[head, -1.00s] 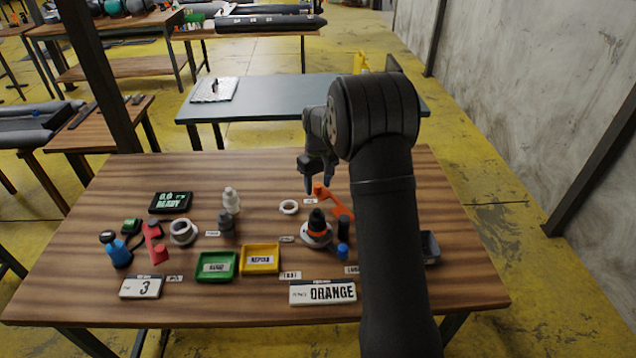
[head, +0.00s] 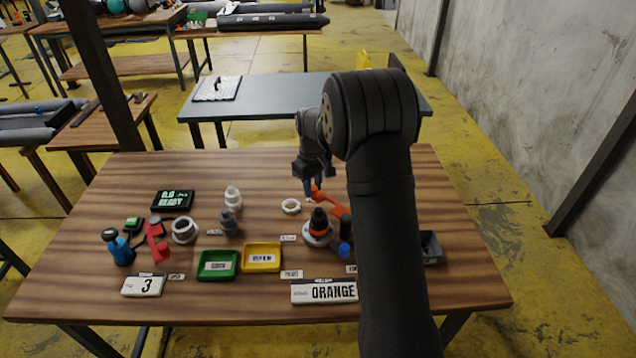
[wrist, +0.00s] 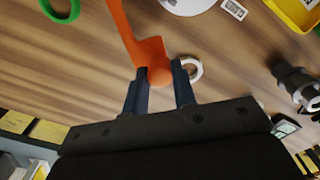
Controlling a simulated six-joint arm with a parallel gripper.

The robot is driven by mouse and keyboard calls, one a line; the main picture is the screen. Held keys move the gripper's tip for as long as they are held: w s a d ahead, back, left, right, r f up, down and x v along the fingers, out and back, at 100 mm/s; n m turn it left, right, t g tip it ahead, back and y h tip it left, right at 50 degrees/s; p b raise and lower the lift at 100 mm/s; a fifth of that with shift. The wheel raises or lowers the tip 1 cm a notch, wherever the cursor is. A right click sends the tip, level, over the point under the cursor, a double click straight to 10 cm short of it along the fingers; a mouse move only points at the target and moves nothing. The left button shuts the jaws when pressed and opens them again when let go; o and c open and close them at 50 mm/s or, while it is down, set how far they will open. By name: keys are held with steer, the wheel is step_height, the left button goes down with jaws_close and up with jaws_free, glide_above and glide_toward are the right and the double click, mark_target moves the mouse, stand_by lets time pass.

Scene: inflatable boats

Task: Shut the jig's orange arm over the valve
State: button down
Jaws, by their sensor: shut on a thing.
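The jig's orange arm (head: 333,201) reaches back and left from a dark post (head: 346,224). It stands swung away from the valve. The valve (head: 319,221), black with an orange band, stands upright on a round white base (head: 318,238), in front of the arm. My gripper (head: 311,191) is at the arm's far, free end. My own arm covers part of the table's right side.
A white ring (head: 291,206) lies left of the orange arm. Yellow (head: 262,268) and green (head: 217,277) trays and an ORANGE sign (head: 324,303) are nearer the front. A blue knob (head: 345,250) stands beside the base. The table's back stretch is clear.

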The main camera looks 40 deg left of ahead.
steer(key=s+d+n, duration=0.3)
steer(key=s+n, duration=0.6)
steer(key=s, duration=0.1)
steer(key=shift+d+n, duration=0.4)
steer(key=c, duration=1.2)
jaws_free()
steer(key=shift+s+d, duration=0.1)
steer(key=shift+o, duration=0.2)
step_height(320, 180, up, 18)
steer(key=shift+f, duration=0.25)
